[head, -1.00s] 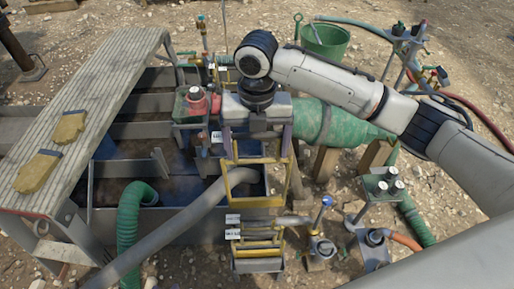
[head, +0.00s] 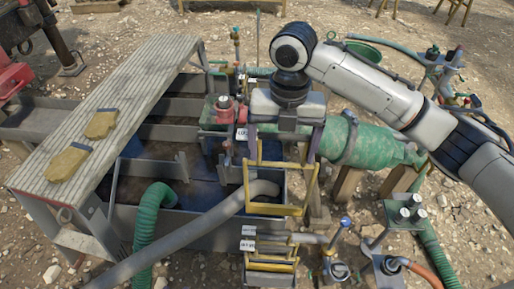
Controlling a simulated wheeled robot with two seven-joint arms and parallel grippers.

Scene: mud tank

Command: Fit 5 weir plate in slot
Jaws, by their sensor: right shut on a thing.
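My right gripper (head: 283,155) is above the near right part of the mud tank (head: 205,228), with its two fingers pointing down. It is shut on a weir plate (head: 282,165), of which a yellow top edge shows between the fingers. The rest of the plate is hard to tell from the yellow frame (head: 276,209) just below, and I cannot tell whether they touch. Several yellow-edged plates with white labels are in a rack (head: 270,279) at the front. My left gripper is not in view.
A grey hose (head: 190,236) and a green hose (head: 146,222) run over the tank's near side. A plank walkway (head: 125,90) with gloves (head: 68,162) lies at left.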

